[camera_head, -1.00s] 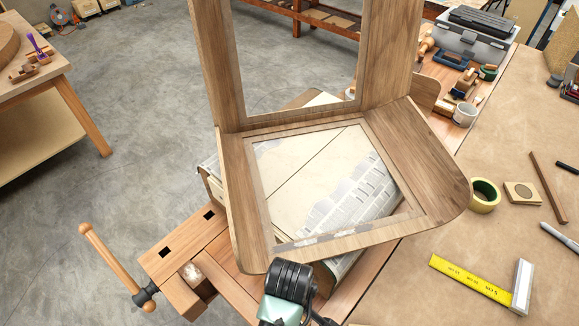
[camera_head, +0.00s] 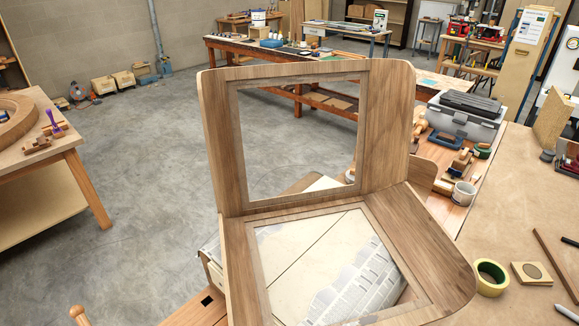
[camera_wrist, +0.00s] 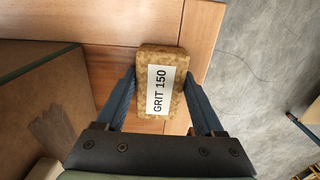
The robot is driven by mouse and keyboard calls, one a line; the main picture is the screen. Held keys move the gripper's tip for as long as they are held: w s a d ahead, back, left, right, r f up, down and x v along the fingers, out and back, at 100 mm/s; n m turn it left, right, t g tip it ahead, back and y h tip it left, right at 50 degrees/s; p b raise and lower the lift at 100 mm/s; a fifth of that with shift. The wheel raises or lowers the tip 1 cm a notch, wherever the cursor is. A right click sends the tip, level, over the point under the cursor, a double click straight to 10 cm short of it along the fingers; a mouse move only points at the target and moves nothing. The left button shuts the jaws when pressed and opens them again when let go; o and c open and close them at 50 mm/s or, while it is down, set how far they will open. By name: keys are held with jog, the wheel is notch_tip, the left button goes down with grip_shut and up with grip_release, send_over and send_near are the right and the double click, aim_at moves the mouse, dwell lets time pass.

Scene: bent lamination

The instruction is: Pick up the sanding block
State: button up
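The sanding block (camera_wrist: 174,59) is a tan, speckled block with a white "GRIT 150" label, seen in the wrist view. My gripper (camera_wrist: 160,82) has one dark finger at each long side of it, and both fingertips appear to press on its sides. The block lies over a reddish-brown wooden surface (camera_wrist: 110,65). I cannot tell whether it touches that surface or hangs just above it. Neither the block nor my gripper shows in the head view.
A hinged-looking wooden frame panel (camera_head: 232,150) stands in the middle of the head view. In the wrist view a brown box-like thing (camera_wrist: 50,110) is close at left.

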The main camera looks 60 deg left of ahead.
jog(key=c, duration=0.8)
notch_tip(320, 180, up, 10)
jog(key=shift+r+b, duration=0.1)
jog(key=shift+b, duration=0.25)
jog(key=o, duration=0.7)
jog(key=c, duration=0.5)
